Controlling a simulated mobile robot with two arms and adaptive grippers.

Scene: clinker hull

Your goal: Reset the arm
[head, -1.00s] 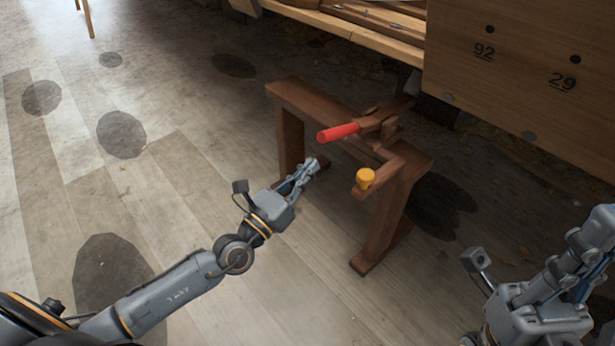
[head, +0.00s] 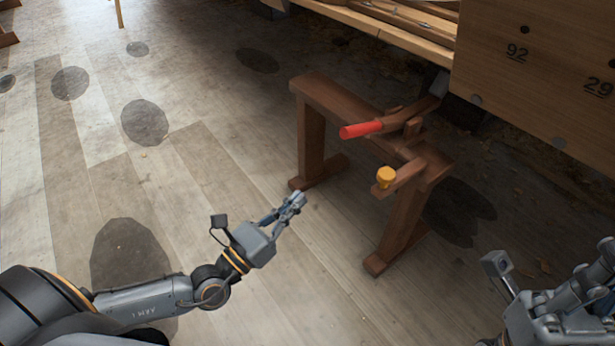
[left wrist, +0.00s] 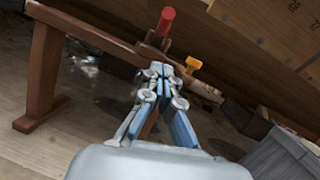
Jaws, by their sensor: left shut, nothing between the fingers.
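My left gripper (head: 297,197) is shut and empty in the head view, in the air left of and below the wooden trestle (head: 325,95). In the left wrist view its fingertips (left wrist: 163,72) are together, with the trestle behind them. My right gripper (head: 600,262) is at the lower right of the head view, cut off by the picture edge; whether its fingers are open or shut is unclear.
On the trestle are a red-handled tool (head: 362,129) and a yellow-capped piece (head: 385,177); they also show in the left wrist view. A wooden panel marked 92 and 29 (head: 540,90) stands at the upper right. The floor (head: 220,110) left of the trestle is clear.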

